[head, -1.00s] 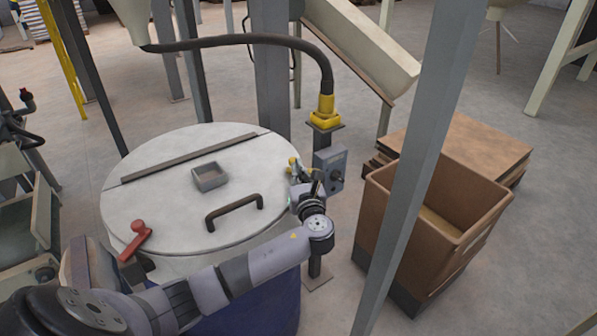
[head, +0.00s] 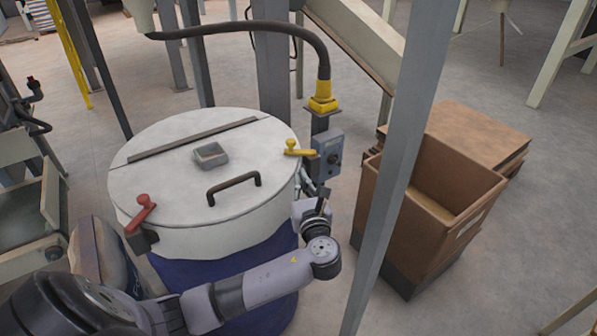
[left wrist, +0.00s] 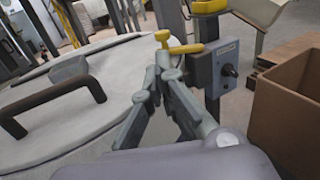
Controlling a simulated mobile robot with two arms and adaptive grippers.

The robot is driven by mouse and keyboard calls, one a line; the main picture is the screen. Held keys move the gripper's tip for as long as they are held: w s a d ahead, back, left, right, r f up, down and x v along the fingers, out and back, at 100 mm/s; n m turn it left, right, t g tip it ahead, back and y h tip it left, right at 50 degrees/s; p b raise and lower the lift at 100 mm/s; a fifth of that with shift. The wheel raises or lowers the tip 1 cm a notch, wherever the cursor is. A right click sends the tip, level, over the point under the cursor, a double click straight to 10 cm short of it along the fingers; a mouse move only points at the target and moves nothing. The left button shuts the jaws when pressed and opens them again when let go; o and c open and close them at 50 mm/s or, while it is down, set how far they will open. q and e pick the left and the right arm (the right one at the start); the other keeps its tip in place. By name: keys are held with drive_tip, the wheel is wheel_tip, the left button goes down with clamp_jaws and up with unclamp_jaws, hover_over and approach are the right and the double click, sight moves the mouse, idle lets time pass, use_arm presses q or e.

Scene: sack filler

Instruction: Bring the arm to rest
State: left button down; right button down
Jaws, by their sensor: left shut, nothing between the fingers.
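My left gripper (head: 305,180) is beside the right side of the drum, below the yellow lever (head: 300,149) and the grey control box (head: 328,155). In the left wrist view its fingers (left wrist: 162,65) come together at the tips, shut and empty. The yellow lever (left wrist: 180,48) appears just behind the fingertips there; I cannot tell the exact gap. My left arm reaches across the front of the drum. My right gripper is not in view.
The round drum lid (head: 170,175) has a dark handle (head: 233,186) and a small grey tray (head: 210,155). A red lever (head: 141,212) sits at its left edge. A slanted grey post (head: 400,170) and a cardboard box (head: 440,190) stand to the right.

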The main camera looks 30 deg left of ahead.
use_arm(q)
drive_tip(key=s+d+f+n+g+h, duration=0.1)
drive_tip(key=s+f+n+g+h, duration=0.15)
drive_tip(key=f, duration=0.95)
drive_tip(key=s+f+n+g+h, duration=0.2)
drive_tip(key=s+f, duration=0.2)
drive_tip(key=f, duration=0.8)
drive_tip(key=s+d+f+n+g+h, duration=0.1)
drive_tip(key=s+f+n+g+h, duration=0.15)
drive_tip(key=f, duration=0.95)
drive_tip(key=s+d+f+n+g+h, duration=0.25)
drive_tip(key=s+f+n, duration=0.35)
drive_tip(key=s+f, duration=0.8)
drive_tip(key=s+d+f+n+h, duration=0.1)
drive_tip(key=s+f+n, duration=0.1)
drive_tip(key=s, duration=0.6)
drive_tip(key=s+d+f+n+g+h, duration=0.1)
drive_tip(key=s+d+f+n, duration=0.1)
drive_tip(key=s+n, duration=0.3)
drive_tip(key=s+d+f+n+g+h, duration=0.1)
drive_tip(key=s+f+n, duration=0.3)
drive_tip(key=s, duration=0.6)
drive_tip(key=shift+s+d, duration=0.4)
drive_tip(key=shift+d, duration=0.2)
